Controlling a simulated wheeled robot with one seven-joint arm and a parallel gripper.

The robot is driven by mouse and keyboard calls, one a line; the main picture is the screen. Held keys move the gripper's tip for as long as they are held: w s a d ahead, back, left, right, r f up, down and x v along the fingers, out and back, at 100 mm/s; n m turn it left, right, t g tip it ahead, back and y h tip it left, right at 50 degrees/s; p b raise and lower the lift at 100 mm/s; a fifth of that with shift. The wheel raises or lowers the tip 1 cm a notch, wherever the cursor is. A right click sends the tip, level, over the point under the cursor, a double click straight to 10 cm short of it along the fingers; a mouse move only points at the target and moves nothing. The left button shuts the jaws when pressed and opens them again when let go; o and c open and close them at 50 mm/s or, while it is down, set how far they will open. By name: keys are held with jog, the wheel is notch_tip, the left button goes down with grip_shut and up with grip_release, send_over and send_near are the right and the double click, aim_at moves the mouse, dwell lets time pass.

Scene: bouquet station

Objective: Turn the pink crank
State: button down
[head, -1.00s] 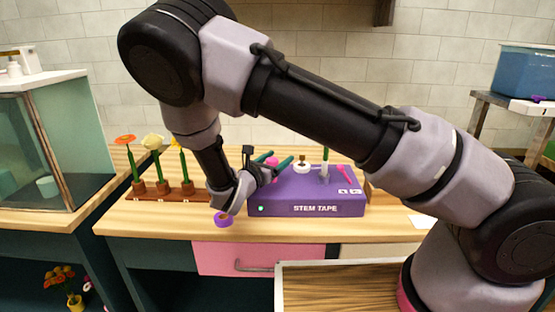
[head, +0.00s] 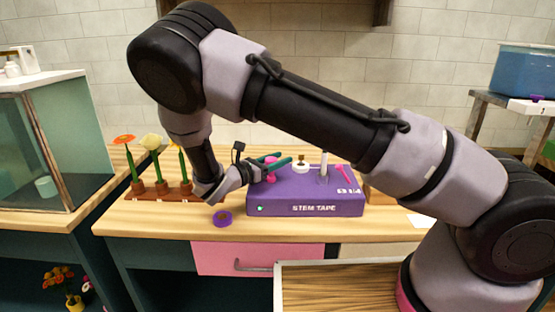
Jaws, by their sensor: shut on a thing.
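The purple stem tape machine (head: 310,198) stands on the wooden counter, its lettered front facing me. My gripper (head: 277,164), with teal fingers, reaches over its left end. The fingers are shut on the pink crank (head: 270,178), of which rounded pink parts show above and below them. The fingers and wrist hide the rest of the crank, so its exact angle cannot be told. A separate slanted pink rod (head: 344,173) shows at the machine's right. A white roll (head: 300,167) and an upright pale stem-like piece (head: 324,167) stand on top.
A purple tape ring (head: 222,218) lies on the counter left of the machine. Flowers in a wooden rack (head: 160,194) stand close left of my wrist. A glass case (head: 40,140) is at far left. The counter front (head: 300,228) is clear.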

jog(key=m+g+h, duration=0.1)
jog(key=g, duration=0.1)
jog(key=m+g+h, duration=0.1)
jog(key=m+g, duration=0.1)
jog(key=g, duration=0.1)
jog(key=s+m+g+h, duration=0.1)
jog(key=m+g, duration=0.1)
jog(key=shift+s+d+h, duration=0.1)
jog(key=shift+d+h, duration=0.2)
jog(key=shift+h, duration=0.1)
jog(key=shift+m+g, duration=0.3)
jog(key=shift+g, duration=0.1)
jog(key=shift+c, duration=1.8)
grip_release()
jog(key=v, duration=1)
jog(key=shift+s+a, duration=0.2)
jog(key=shift+a, duration=0.2)
